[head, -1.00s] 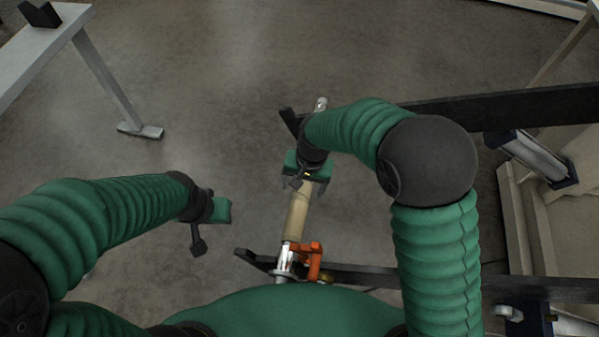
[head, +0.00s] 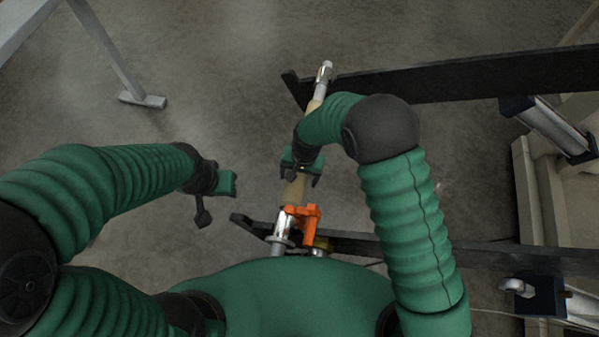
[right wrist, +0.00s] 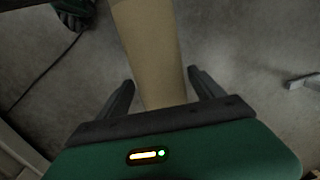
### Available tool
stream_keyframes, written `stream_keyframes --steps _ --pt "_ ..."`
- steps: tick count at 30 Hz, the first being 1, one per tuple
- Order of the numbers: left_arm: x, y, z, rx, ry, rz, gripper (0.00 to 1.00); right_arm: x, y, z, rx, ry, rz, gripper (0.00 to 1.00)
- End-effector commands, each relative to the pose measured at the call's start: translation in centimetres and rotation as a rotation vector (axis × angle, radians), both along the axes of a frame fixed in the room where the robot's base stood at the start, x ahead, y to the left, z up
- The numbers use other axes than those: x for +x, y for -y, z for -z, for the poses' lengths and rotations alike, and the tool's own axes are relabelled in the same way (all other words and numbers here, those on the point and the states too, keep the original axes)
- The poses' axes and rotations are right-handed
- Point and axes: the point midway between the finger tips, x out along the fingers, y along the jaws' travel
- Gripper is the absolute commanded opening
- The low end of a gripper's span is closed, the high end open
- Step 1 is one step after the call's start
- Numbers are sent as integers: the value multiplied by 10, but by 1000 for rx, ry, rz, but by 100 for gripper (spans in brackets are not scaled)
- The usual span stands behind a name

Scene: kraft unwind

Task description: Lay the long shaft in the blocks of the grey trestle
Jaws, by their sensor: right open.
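The long shaft (head: 323,78) lies across two black arms, with bare silver ends and a tan cardboard core (head: 293,192) around its middle. My right gripper (head: 300,178) is over the core, which partly hides behind my arm. In the right wrist view its open fingers (right wrist: 161,78) stand one on each side of the core (right wrist: 148,50), with gaps showing. The grey trestle (head: 35,20) is cut off at the upper left; its blocks are out of view. My left gripper (head: 217,187) hangs left of the shaft, apart from it; its jaw opening is unclear.
The far black arm (head: 450,80) and near black arm (head: 350,243) reach in from the right. An orange clamp-like part (head: 300,215) sits by the shaft's near end. Cylinders and a pale frame (head: 550,190) stand at the right. Floor between shaft and trestle is clear.

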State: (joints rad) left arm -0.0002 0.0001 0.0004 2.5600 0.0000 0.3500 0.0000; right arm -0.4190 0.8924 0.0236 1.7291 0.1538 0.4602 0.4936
Motion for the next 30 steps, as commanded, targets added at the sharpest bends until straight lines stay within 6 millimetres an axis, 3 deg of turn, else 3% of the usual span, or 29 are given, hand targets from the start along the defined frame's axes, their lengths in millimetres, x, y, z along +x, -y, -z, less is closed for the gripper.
stream_keyframes --steps 5,23,27,28,30 --pt "0 0 -1 0 0 0 36 0 0 0 0 0 0 77" --pt "0 0 -1 0 0 0 36 0 0 -1 0 1 0 0" --pt "0 0 -1 0 0 0 36 1 0 -1 0 1 0 0" --pt "0 0 -1 0 0 0 36 1 0 -1 1 2 0 54" --pt "0 0 -1 0 0 -1 36 1 0 -1 0 1 0 63"
